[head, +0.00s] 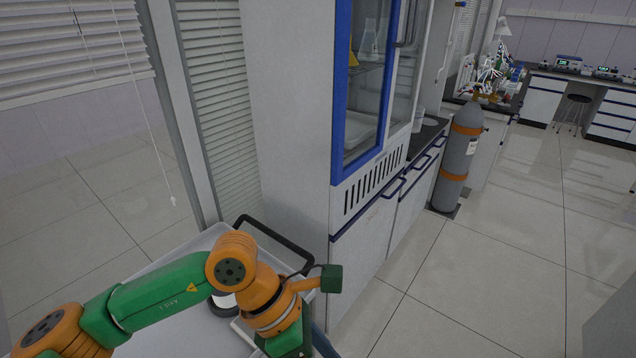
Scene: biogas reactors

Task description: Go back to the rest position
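My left arm, orange and green, comes in from the lower left and bends downward near the bottom centre. Its wrist end runs off the bottom edge, so my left gripper's fingers are out of the picture. The wrist hangs over a white cart or tray top (175,310) with a black handle (275,243). A round, pale object on that top is partly hidden behind the arm. My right arm and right gripper are not in view.
A tall cabinet with a blue-framed glass door (342,100) stands close behind the cart. A grey gas cylinder (460,150) stands beside the counter. A lab bench (545,84) and a stool (573,105) are farther back. The tiled floor at right is largely clear.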

